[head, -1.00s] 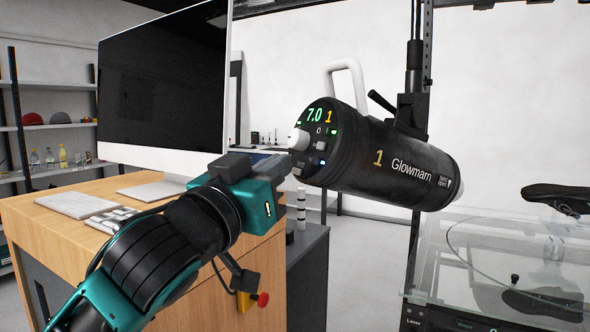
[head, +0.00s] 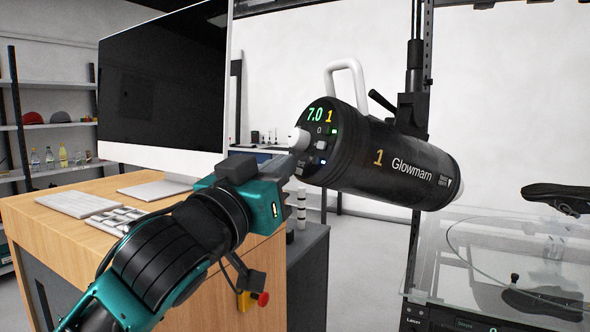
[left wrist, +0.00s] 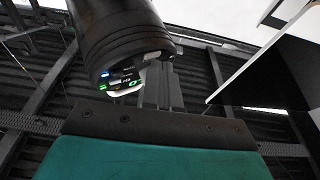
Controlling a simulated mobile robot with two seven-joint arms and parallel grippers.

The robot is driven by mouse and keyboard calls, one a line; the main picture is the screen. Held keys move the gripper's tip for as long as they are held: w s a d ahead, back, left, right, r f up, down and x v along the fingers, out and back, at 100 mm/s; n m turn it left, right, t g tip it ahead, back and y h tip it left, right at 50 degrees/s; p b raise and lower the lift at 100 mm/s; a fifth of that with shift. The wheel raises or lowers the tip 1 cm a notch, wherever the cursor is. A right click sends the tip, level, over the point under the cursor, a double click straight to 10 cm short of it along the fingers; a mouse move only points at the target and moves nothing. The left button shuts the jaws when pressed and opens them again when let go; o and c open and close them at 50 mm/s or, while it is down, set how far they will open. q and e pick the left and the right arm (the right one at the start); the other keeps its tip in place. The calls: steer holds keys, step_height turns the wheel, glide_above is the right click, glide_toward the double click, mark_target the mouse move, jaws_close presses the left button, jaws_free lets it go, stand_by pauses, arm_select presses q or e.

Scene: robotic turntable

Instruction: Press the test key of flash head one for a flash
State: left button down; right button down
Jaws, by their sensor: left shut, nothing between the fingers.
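Flash head one is a black cylinder (head: 395,165) marked "1" and "Glowmarn", hung on a stand. Its rear panel faces left, with a green 7.0, a yellow 1, a white knob (head: 299,139) and small lit keys. My left gripper (head: 294,165) is shut and empty, its fingertips at the panel's lower left edge, below the knob. They cover part of the panel, and I cannot make out which key is the test key or whether they touch. In the left wrist view, the shut fingers (left wrist: 158,72) point up beside the panel of the flash head (left wrist: 118,30). My right gripper is not in view.
A large monitor (head: 160,85), a keyboard (head: 78,203) and a keypad stand on the wooden desk (head: 60,240) at left. A glass-topped turntable (head: 490,260) is at lower right. A white handle (head: 345,75) rises from the flash head.

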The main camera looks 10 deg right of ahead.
arm_select(q)
steer(key=shift+a, duration=0.1)
steer(key=shift+s+a+r+p, duration=0.25)
steer(key=shift+a+p, duration=0.15)
steer(key=shift+a, duration=0.2)
steer(key=a, duration=0.1)
steer(key=s+a+r+p, duration=0.1)
steer(key=a, duration=0.1)
steer(key=a+p, duration=0.1)
steer(key=shift+s+a+r, duration=0.25)
steer(key=shift+s, duration=0.1)
steer(key=shift+f, duration=0.1)
stand_by(0.6)
